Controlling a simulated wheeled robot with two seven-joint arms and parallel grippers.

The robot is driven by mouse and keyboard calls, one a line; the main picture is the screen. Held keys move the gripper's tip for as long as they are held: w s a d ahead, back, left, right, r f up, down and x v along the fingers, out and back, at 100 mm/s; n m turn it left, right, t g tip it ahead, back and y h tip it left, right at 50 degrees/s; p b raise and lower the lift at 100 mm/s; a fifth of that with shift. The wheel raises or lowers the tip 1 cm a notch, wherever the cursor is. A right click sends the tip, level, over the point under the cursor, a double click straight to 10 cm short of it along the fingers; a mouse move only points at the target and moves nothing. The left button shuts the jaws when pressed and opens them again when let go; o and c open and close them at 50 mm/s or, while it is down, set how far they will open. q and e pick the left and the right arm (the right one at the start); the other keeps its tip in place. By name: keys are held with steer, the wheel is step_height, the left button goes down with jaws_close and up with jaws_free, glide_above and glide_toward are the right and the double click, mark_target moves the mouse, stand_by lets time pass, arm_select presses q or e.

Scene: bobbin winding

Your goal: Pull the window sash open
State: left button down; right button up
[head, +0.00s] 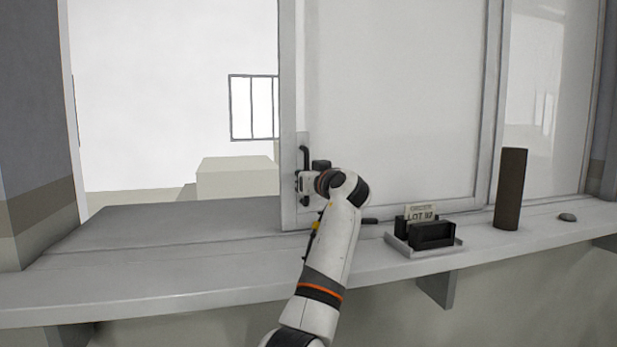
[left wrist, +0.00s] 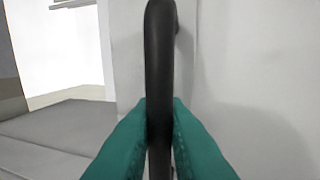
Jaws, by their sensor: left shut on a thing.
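The window sash (head: 395,100) is a pale framed panel that slides along the counter. A wide opening shows to the left of its left frame edge. A black upright handle (head: 304,158) is fixed on that edge, and it fills the middle of the left wrist view (left wrist: 160,60). My left gripper (head: 304,183) is at the handle, and its teal fingers (left wrist: 159,125) are shut on the bar from both sides. In the head view my wrist partly hides the handle. My right gripper is in neither view.
A grey counter (head: 150,285) runs along under the window. To the right of my arm stand a small tray (head: 440,250) with black holders and a lot card (head: 420,213), a brown cylinder (head: 510,190) and a small dark stone-like object (head: 567,217). The counter's left part is clear.

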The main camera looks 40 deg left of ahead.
arm_select(q)
steer(key=c, duration=1.5)
jaws_free()
steer(key=shift+c, duration=0.2)
steer(key=shift+d+r, duration=0.1)
steer(key=b+v, duration=0.5)
steer(key=v, duration=0.7)
